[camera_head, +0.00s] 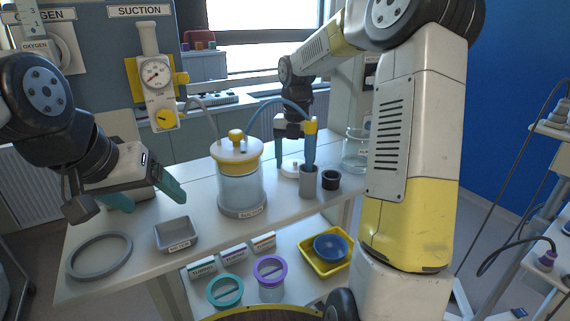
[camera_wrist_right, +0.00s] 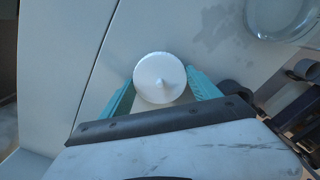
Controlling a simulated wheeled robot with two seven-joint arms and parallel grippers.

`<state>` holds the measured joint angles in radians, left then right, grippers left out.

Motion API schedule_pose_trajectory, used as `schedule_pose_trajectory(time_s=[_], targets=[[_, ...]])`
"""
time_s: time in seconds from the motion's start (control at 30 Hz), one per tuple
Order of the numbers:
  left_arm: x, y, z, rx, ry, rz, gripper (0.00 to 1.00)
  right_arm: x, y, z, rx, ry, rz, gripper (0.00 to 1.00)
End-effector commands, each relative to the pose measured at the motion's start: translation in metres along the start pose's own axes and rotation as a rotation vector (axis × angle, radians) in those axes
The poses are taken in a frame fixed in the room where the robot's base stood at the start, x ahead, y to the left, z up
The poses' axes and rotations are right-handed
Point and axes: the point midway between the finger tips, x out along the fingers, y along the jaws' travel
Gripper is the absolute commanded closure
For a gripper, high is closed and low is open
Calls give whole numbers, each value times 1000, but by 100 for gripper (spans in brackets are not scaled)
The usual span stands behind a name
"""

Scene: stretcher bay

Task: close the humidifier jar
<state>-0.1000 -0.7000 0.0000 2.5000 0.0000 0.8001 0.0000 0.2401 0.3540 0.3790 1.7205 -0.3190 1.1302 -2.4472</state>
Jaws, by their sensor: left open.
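A clear, open glass jar (camera_head: 355,155), apparently the humidifier jar, stands at the right of the counter, partly hidden by my right arm. It also shows at the top right of the right wrist view (camera_wrist_right: 283,14). A round white lid (camera_wrist_right: 160,79) with a small central knob lies between the teal fingers of my right gripper (camera_wrist_right: 160,78), apart from the jar. In the head view the lid (camera_head: 291,170) is low at the counter. Whether the fingers press on its rim cannot be told. My left gripper (camera_head: 150,197) is open and empty above the counter's left side.
A yellow-lidded suction jar (camera_head: 240,178) stands mid-counter. A grey tray (camera_head: 176,235) and a grey ring (camera_head: 99,256) lie left. A lower shelf holds a yellow tray (camera_head: 315,264).

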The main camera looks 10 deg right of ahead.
Motion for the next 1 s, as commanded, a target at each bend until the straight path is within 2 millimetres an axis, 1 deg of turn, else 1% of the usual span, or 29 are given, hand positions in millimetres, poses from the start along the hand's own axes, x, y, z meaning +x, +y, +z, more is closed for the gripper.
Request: schedule_pose_trajectory(time_s=[0.03,0.1,0.13,0.17,0.37,0.47,0.7,0.8,0.9,1.0], targets=[[0,0,0,0,0,0,22,0,0,0,0,0,0,54],[0,0,0,0,0,0,22,0,0,0,0,0,0,67],[0,0,0,0,0,0,22,0,0,0,0,0,0,67],[0,0,0,0,0,0,22,0,0,0,0,0,0,74],[0,0,0,0,0,0,22,-3,0,0,0,-1,0,74],[0,0,0,0,0,0,22,-14,0,1,0,-4,2,74],[0,0,0,0,0,0,22,-63,1,1,0,-4,3,74],[0,0,0,0,0,0,22,-80,0,0,0,-4,2,74],[0,0,0,0,0,0,22,-92,0,0,0,-2,1,74],[0,0,0,0,0,0,22,-99,0,0,0,-1,1,74]])
